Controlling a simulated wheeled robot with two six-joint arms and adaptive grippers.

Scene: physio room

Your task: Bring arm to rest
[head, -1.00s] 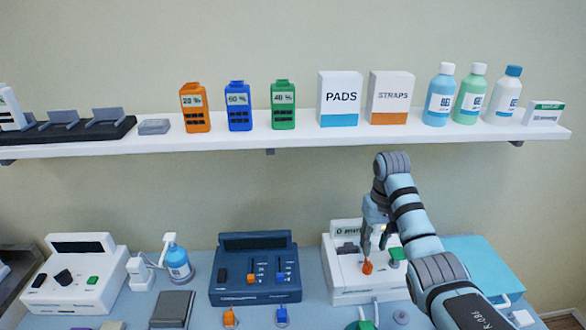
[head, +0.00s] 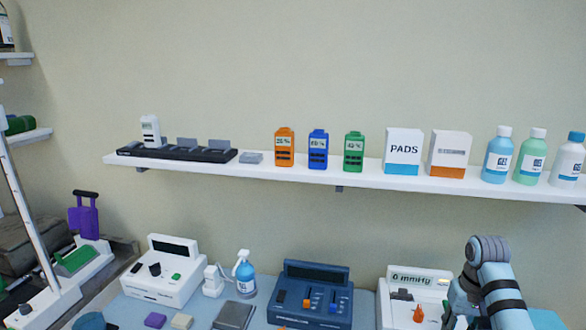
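My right arm comes in at the lower right, bent at a light-blue and black joint. Its grey gripper (head: 456,312) points down beside the right part of the white pressure device (head: 398,316), whose display reads 0 mmHg. The gripper is partly cut off by the bottom edge and partly hidden by the arm, so its opening cannot be made out. An orange knob (head: 418,314) on the device is left of the gripper, apart from it. My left gripper is not in view.
A shelf (head: 350,184) above the table carries orange, blue and green packs, boxes and bottles. On the table are a blue console (head: 312,290), a white console (head: 165,268) and a pump bottle (head: 245,275). A purple object (head: 84,216) stands at the left.

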